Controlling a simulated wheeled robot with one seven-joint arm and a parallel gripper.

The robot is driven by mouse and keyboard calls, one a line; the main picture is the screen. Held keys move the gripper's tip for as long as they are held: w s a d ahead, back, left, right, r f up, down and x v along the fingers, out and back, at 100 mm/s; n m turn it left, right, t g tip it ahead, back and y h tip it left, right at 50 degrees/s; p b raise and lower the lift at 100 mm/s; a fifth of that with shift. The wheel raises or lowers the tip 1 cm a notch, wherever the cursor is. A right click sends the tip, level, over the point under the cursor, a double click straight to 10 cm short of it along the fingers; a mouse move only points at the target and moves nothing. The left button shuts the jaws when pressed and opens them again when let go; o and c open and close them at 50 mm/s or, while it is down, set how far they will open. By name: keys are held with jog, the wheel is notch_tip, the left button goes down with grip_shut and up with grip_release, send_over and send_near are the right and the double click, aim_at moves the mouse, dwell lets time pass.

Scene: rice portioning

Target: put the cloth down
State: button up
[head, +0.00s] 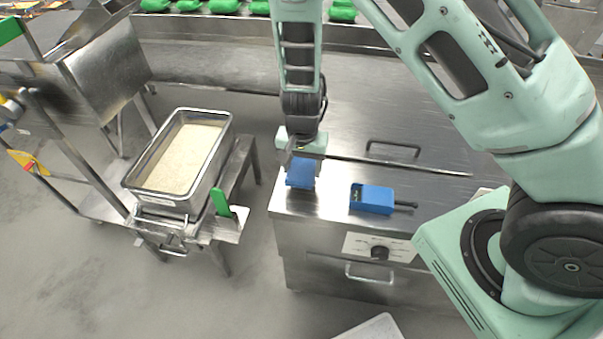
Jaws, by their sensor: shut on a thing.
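The blue cloth (300,176) hangs below my gripper (302,156) in the head view. It is at or just above the near left corner of the steel counter (335,206). My gripper is shut on the cloth; the fingertips are small and partly hidden. I cannot tell whether the cloth touches the counter top.
A blue box (372,199) with a dark handle lies on the counter to the right. A steel pan of rice (226,125) stands on a stand at the left, with a green-handled tool (221,203) at its near end. Green packs (342,14) line the back.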

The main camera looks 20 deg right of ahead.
aim_at(302, 177)
jog(key=shift+f, duration=1.85)
jog(key=shift+f, duration=0.2)
jog(key=o, duration=1.1)
